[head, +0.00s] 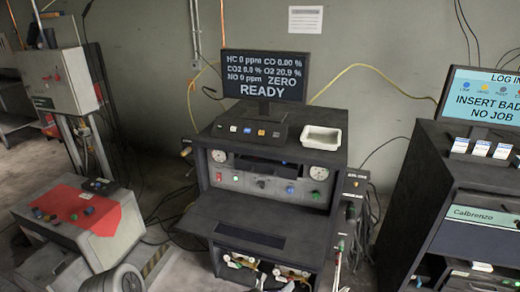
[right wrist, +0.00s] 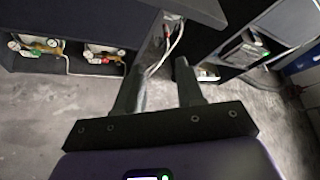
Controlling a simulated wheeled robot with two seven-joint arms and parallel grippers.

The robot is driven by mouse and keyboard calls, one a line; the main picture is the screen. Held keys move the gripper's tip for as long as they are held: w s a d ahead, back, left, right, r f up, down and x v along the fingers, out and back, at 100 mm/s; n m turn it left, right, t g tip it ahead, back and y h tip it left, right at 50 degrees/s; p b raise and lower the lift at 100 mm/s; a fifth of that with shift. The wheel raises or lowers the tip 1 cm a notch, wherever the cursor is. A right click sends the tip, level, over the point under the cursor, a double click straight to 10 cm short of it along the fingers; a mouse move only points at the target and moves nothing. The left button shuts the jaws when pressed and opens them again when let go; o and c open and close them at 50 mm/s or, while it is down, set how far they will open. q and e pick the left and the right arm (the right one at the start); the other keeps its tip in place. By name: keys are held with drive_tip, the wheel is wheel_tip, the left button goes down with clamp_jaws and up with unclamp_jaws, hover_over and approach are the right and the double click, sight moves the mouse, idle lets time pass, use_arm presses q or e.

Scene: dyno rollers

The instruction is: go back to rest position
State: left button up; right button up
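My right gripper (right wrist: 161,70) shows in the right wrist view with its two dark fingers apart. Nothing is held between them; pale cables and grey floor show in the gap behind. It is in front of the lower part of the dark analyser cabinet (right wrist: 100,18), low near the floor. I cannot clearly make out either gripper in the head view. My left gripper is in neither view.
The analyser cabinet (head: 205,222) stands in the middle, bearing a monitor (head: 264,76) and a white tray (head: 321,138). A dark cabinet (head: 415,165) with a login screen (head: 482,97) stands right. A grey console (head: 75,225) with a red panel stands left. Cables hang between the cabinets.

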drive_tip(key=s+d+f+m+g+y, duration=0.25)
drive_tip(key=s+f+m+g, duration=0.3)
drive_tip(key=s, duration=0.35)
drive_tip(key=s+d+f+m+g+y, duration=0.1)
drive_tip(key=s+d+f+m+g, duration=0.35)
drive_tip(key=s+f+m, duration=0.35)
drive_tip(key=s+a+r+m+y, duration=0.1)
drive_tip(key=s+m+y, duration=0.3)
drive_tip(key=m, duration=0.8)
drive_tip(key=s+a+r+m+y, duration=0.1)
drive_tip(key=s+a+m+y, duration=0.3)
drive_tip(key=m, duration=0.9)
drive_tip(key=s+y, duration=0.1)
drive_tip(key=s, duration=0.2)
drive_tip(key=shift+r, duration=0.2)
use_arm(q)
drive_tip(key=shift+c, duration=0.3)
